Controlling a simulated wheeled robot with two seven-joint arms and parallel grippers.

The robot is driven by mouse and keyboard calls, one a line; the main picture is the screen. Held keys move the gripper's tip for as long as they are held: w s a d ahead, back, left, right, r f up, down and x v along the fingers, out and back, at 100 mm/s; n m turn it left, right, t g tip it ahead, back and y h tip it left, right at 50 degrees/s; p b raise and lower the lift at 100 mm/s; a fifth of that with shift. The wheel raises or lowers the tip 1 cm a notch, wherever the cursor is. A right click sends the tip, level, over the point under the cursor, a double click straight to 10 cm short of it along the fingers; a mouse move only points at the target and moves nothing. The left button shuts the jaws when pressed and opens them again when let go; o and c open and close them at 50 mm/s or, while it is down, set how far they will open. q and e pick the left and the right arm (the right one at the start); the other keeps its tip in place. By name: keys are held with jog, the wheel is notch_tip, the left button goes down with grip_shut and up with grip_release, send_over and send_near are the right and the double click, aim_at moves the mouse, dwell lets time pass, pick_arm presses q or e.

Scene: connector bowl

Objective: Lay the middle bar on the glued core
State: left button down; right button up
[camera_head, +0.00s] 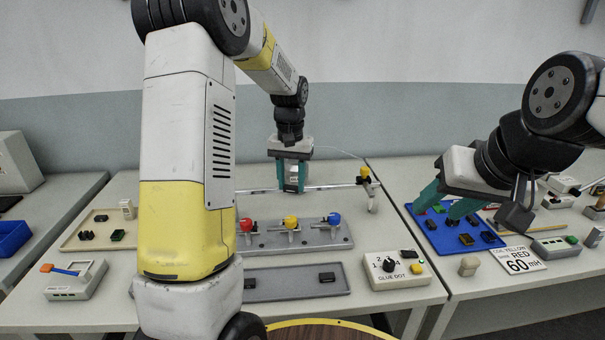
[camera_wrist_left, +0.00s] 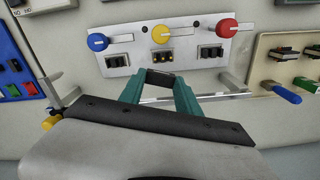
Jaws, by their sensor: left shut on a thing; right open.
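A dark bar (camera_wrist_left: 160,78) is between the teal fingertips of my left gripper (camera_wrist_left: 158,86), which is shut on it. In the head view my left gripper (camera_head: 291,187) hangs fingers down behind the grey clamp fixture (camera_head: 335,238), above the table. In the left wrist view the fixture (camera_wrist_left: 118,72) has a dark core under each clamp. The middle core (camera_wrist_left: 157,57), below the yellow knob, carries small yellow dots like glue. The held bar appears just in front of it, apart from it as far as I can tell. My right gripper (camera_head: 433,207) is open over the blue tray.
The blue tray (camera_head: 427,234) holds several small parts. A metal rod (camera_head: 330,186) runs behind the fixture to a yellow-topped post (camera_head: 364,174). The glue dot box (camera_head: 397,272) and a grey tray (camera_head: 295,284) lie in front. A beige tray (camera_head: 80,241) is at left.

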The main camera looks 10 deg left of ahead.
pick_arm(q)
jog(key=shift+a+f+n, duration=0.15)
jog(key=shift+f+n, duration=0.15)
jog(key=shift+n, duration=0.5)
jog(key=shift+s+a+f+n, duration=0.2)
jog(key=shift+f+n, duration=0.25)
jog(key=shift+n, duration=0.65)
jog(key=shift+f, duration=0.15)
jog(key=shift+f, duration=4.15)
jog(key=c, duration=0.8)
grip_release()
jog(key=shift+o, duration=0.2)
